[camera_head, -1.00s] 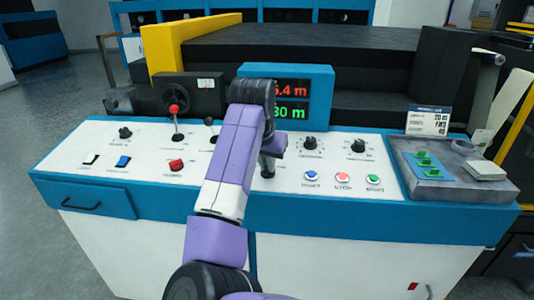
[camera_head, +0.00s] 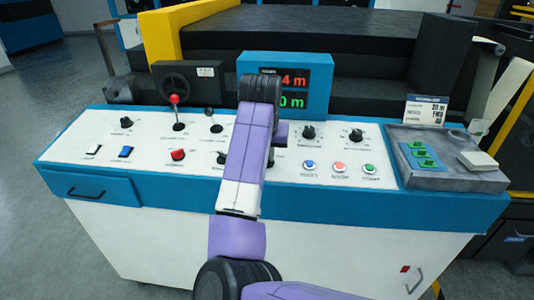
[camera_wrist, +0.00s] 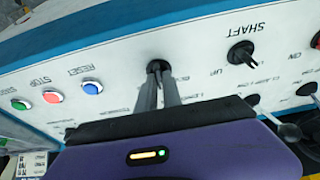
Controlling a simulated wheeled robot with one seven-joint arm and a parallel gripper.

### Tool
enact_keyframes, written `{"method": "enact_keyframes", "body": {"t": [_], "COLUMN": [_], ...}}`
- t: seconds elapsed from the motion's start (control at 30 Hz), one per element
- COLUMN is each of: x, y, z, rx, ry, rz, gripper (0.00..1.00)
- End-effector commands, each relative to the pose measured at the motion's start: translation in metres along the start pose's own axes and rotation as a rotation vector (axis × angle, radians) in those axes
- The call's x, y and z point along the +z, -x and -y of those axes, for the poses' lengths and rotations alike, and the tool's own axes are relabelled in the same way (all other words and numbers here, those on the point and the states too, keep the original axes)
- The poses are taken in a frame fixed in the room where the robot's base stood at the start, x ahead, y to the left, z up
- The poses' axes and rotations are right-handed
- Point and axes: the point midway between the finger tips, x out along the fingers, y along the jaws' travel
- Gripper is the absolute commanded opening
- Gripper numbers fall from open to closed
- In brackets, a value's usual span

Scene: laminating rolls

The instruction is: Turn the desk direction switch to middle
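The control desk (camera_head: 120,155) has a white sloping panel with several black rotary knobs. In the wrist view my gripper (camera_wrist: 160,76) reaches down to a small black knob (camera_wrist: 153,66) between the blue reset button and the knob labelled SHAFT. Its two grey fingers are close together, one on each side of this knob, and appear closed on it. Its label is mostly hidden, so I cannot read whether it is the direction switch or which position it points to. In the head view my arm hides this knob and the fingertips.
The SHAFT knob (camera_wrist: 242,52) stands beside it. Blue (camera_head: 309,165), red (camera_head: 339,168) and green (camera_head: 369,170) buttons lie to the right. A red-topped lever (camera_head: 176,112) and a display box (camera_head: 308,75) stand behind. A grey tray (camera_head: 470,178) sits at right.

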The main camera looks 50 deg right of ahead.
Motion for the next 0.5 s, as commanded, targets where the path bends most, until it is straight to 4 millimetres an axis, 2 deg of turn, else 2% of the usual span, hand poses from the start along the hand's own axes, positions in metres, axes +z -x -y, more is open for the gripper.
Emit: {"method": "enact_keyframes", "body": {"t": [0.03,0.1,0.5], "x": [0.0032,0.0033,0.0021], "y": [-0.0048,-0.0048,0.0003], "z": [-0.0022,-0.0024,-0.0042], "rx": [0.005,0.006,0.009], "ry": [0.0,-0.001,-0.004], "rz": [0.01,0.011,0.008], "gripper": [0.22,0.32,0.32]}}
